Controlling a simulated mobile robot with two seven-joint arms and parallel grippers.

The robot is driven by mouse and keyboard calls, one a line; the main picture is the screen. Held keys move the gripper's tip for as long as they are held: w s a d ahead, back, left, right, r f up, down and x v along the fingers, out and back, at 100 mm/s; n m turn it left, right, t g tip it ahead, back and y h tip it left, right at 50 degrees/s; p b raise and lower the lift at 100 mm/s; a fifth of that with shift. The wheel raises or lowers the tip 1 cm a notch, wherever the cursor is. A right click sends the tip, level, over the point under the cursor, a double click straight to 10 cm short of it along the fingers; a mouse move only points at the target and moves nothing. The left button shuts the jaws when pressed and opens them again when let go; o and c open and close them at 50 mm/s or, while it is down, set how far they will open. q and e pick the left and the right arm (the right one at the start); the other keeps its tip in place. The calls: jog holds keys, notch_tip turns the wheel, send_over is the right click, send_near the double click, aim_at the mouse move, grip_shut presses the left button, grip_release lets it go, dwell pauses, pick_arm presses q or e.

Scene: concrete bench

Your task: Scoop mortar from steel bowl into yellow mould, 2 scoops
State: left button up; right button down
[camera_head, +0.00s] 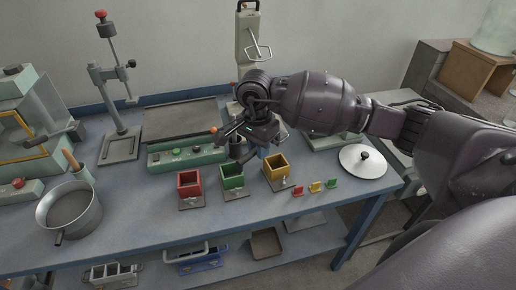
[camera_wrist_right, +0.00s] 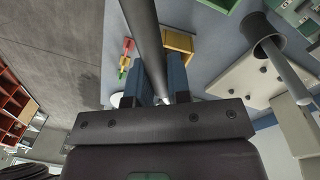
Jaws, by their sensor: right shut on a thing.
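The steel bowl (camera_head: 88,218) stands at the bench's front left with a flat grey filling inside. The yellow mould (camera_head: 276,172) is an open box on a small base, right of the green and red moulds; it also shows in the wrist view (camera_wrist_right: 178,42). My right gripper (camera_head: 262,152) is just above and behind the yellow mould. In the wrist view its blue fingers (camera_wrist_right: 162,82) are shut on a grey rod (camera_wrist_right: 147,30), whose far end leaves the picture. I cannot tell whether it is a scoop. The mould's contents are unclear. My left gripper is out of view.
Red (camera_head: 190,188) and green (camera_head: 233,180) moulds stand left of the yellow one. Small coloured tags (camera_head: 315,187) and a round white lid (camera_head: 362,165) lie to the right. A wooden handle (camera_head: 71,159) stands behind the bowl. The bench front (camera_head: 150,218) is clear.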

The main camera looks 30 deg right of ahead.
pick_arm(q)
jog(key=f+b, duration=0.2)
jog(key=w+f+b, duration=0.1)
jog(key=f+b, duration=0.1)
jog(key=b, duration=0.1)
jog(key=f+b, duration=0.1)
jog(key=b, duration=0.2)
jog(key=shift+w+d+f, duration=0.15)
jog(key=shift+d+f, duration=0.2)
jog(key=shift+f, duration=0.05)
pick_arm(e)
jog(key=f+t+y, duration=0.1)
jog(key=t, duration=0.2)
jog(key=s+f+t+y, duration=0.1)
jog(key=f+t, duration=0.1)
jog(key=t, duration=0.2)
jog(key=f+t+y, duration=0.1)
jog(key=t, duration=0.2)
jog(key=shift+s+d+f+y, duration=0.25)
jog(key=shift+f+y, duration=0.05)
jog(key=shift+f, duration=0.1)
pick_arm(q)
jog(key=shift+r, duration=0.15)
pick_arm(e)
jog(key=shift+r, duration=0.1)
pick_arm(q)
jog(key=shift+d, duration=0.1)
